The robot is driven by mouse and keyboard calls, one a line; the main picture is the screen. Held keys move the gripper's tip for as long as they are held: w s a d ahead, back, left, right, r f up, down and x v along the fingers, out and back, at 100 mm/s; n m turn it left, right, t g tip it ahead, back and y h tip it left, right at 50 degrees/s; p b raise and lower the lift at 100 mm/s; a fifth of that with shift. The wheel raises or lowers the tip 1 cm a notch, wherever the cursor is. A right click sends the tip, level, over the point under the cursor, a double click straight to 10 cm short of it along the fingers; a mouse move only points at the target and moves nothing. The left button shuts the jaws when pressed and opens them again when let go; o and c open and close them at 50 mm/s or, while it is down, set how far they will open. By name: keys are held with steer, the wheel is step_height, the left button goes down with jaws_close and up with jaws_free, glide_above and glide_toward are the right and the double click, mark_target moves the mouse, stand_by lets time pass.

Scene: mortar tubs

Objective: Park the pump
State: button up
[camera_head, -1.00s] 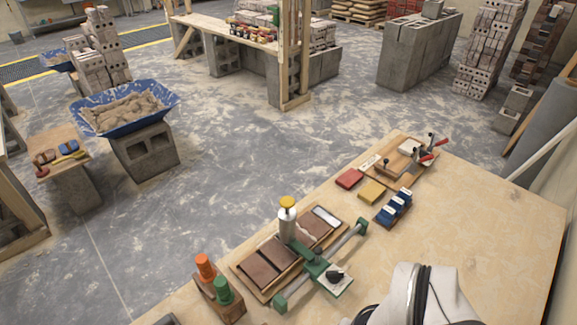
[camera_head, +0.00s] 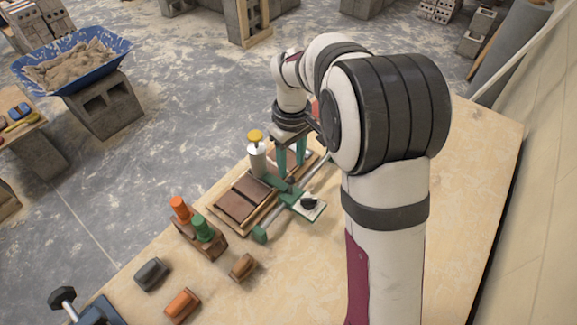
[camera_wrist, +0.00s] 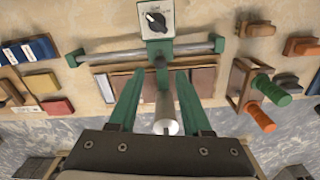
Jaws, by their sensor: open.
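A white cylinder with a yellow top (camera_head: 257,158), which looks like the pump, stands upright at the far edge of a wooden tray (camera_head: 228,228) of brown tiles. A rail with green ends and a black-knobbed green carriage (camera_head: 300,203) lies along the tray's near side. My gripper (camera_head: 290,168) points down over the tray, just right of the cylinder, with its green fingers apart and empty. In the wrist view, the cylinder (camera_wrist: 166,112) appears between the fingers (camera_wrist: 160,72) lower in the picture. I cannot tell the exact gap between them.
A wooden block with orange and green handles (camera_head: 203,233) stands left of the tray. Loose dark, orange and brown pieces (camera_head: 183,304) lie nearer. A blue clamp (camera_head: 98,313) sits at the front left. My arm covers the middle of the bench; bare wood shows to the right.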

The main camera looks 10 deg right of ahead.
mark_target(291, 179)
step_height(291, 179, down, 10)
steer(key=shift+r, duration=0.25)
jaws_close()
steer(key=shift+r, duration=0.1)
stand_by(1.2)
